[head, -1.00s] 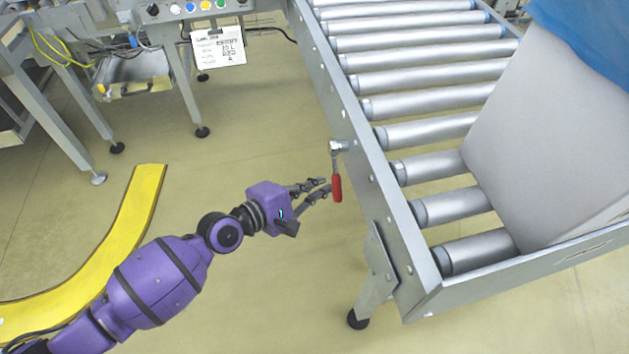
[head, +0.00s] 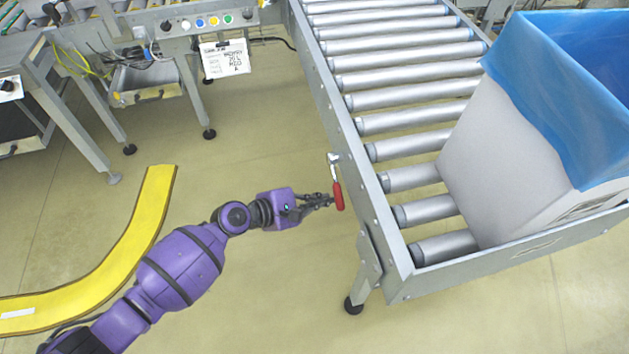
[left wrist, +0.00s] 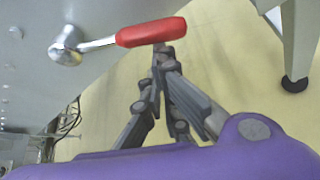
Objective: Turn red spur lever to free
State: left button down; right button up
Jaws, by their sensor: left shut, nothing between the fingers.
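The red spur lever (head: 338,195) hangs from a metal pivot on the left side rail of the roller conveyor, its red grip pointing down in the head view. In the left wrist view the red grip (left wrist: 151,32) runs sideways from the metal pivot at the left. My left gripper (head: 331,200) is shut and empty, its fingertips right beside the red grip. In the left wrist view the fingertips (left wrist: 160,54) lie just below the grip; I cannot tell whether they touch it. My right gripper is not in view.
The roller conveyor (head: 375,225) carries a pale box (head: 500,160) with a blue liner (head: 560,80). A panel with coloured buttons (head: 205,22) and a hanging tag (head: 226,60) stand at the back left. A yellow curved strip (head: 135,235) lies on the floor left of my arm.

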pick_arm(q)
jog(key=s+r+n+g+p, duration=0.1)
jog(key=p, duration=0.3)
jog(key=shift+s+d+r+n+g, duration=0.3)
jog(key=shift+s+r+n+g, duration=0.1)
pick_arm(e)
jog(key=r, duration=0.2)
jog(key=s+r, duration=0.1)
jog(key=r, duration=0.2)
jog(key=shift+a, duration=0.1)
pick_arm(q)
jog(key=shift+f, duration=0.1)
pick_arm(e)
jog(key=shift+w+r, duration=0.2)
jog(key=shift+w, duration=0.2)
